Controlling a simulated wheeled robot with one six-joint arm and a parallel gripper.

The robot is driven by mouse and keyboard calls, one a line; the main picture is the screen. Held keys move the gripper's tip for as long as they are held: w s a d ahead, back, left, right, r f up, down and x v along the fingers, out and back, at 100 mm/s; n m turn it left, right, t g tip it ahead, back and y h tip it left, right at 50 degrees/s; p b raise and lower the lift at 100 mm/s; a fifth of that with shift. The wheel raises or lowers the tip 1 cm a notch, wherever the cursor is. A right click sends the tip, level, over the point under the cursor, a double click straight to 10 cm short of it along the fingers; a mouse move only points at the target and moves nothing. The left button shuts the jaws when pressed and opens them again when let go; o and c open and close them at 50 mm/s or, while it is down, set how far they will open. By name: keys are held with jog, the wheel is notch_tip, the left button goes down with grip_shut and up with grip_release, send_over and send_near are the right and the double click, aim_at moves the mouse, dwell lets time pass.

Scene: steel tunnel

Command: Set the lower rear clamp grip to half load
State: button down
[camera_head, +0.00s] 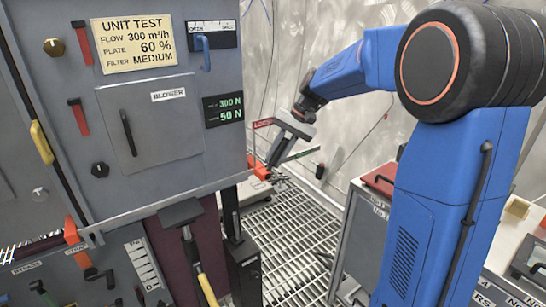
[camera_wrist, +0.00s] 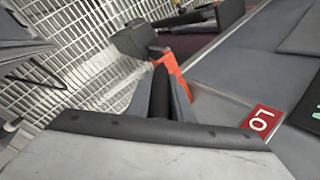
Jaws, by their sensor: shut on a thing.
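The orange rear clamp (camera_head: 262,173) sits low at the panel's far edge, close to the grating floor. In the wrist view the orange clamp part (camera_wrist: 178,74) runs just beyond my fingers, and a black grip (camera_wrist: 160,88) lies between them. My gripper (camera_head: 273,163) reaches down beside the clamp; in the wrist view it is shut on the black grip (camera_wrist: 160,105). The grip's lower end is hidden by the gripper body. A small display (camera_head: 225,110) on the panel reads 300 N above and 50 N below in green.
The grey panel (camera_head: 150,130) fills the left, with a blue lever (camera_head: 205,52) and knobs. A red label (camera_wrist: 262,122) shows beside my gripper. Open grating (camera_head: 290,235) lies below; a grey cabinet (camera_head: 362,240) is right.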

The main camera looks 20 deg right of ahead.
jog(key=shift+w+d+f+g+y, duration=0.25)
jog(key=shift+d+f+y, duration=0.3)
jog(key=shift+y, duration=0.55)
jog(key=shift+d+f+g+y, duration=0.35)
jog(key=shift+f+g+y, duration=0.15)
jog(key=shift+y, duration=0.7)
jog(key=c, duration=1.6)
grip_release()
jog(key=shift+d, duration=0.1)
jog(key=v, duration=1.7)
jog(key=shift+s+d, duration=0.1)
jog(key=shift+d, duration=0.1)
